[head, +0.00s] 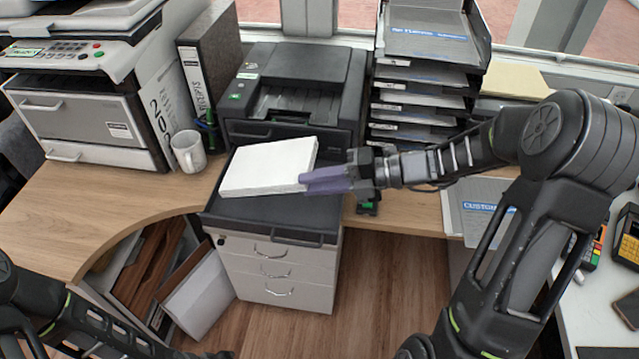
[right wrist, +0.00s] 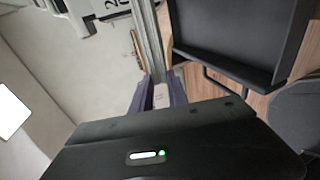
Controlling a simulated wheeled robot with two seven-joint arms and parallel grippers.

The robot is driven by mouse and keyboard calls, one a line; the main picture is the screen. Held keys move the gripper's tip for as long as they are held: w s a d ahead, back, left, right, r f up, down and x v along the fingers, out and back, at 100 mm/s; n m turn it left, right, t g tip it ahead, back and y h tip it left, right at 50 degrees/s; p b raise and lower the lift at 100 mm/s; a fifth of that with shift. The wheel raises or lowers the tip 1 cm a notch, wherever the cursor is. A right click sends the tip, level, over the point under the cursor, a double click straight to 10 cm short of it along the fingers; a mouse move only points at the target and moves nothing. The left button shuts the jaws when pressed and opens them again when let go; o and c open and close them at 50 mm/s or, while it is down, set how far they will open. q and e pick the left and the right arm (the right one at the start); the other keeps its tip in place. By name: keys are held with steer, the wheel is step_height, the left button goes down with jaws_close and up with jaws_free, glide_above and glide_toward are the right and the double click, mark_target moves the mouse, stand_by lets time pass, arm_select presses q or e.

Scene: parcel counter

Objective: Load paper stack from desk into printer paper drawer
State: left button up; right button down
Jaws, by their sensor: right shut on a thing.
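The white paper stack (head: 268,167) is above the pulled-out black paper drawer (head: 262,208) in front of the dark printer (head: 300,85). My right gripper (head: 325,181), with purple fingers, is shut on the stack's right edge. In the right wrist view its fingers (right wrist: 160,95) close around a thin pale edge of the stack, and the dark drawer lies at upper right (right wrist: 235,35). The stack hides much of the drawer floor; I cannot tell how large the gap between them is. My left arm comes in at lower left, with its gripper fingers out of view.
A white mug (head: 188,152), a pen holder and a binder (head: 208,65) stand left of the printer. A tall letter-tray rack (head: 425,85) stands close on its right. A white drawer cabinet (head: 275,275) is below the paper drawer. The desk at left (head: 100,215) is clear.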

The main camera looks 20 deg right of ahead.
steer(key=shift+w+a+f+b, duration=0.25)
steer(key=shift+a+f+b, duration=0.15)
steer(key=shift+f+b, duration=0.65)
steer(key=shift+w+a+f+b, duration=0.4)
steer(key=shift+f+b, duration=0.3)
steer(key=shift+f, duration=0.8)
steer(key=shift+w+a+f+b, duration=0.15)
steer(key=shift+a+f+b, duration=0.3)
steer(key=shift+f+b, duration=0.6)
steer(key=shift+f, duration=0.25)
steer(key=c, duration=1.2)
jaws_free()
steer(key=shift+f, duration=0.1)
steer(key=shift+s+d+p, duration=0.1)
steer(key=shift+p, duration=0.25)
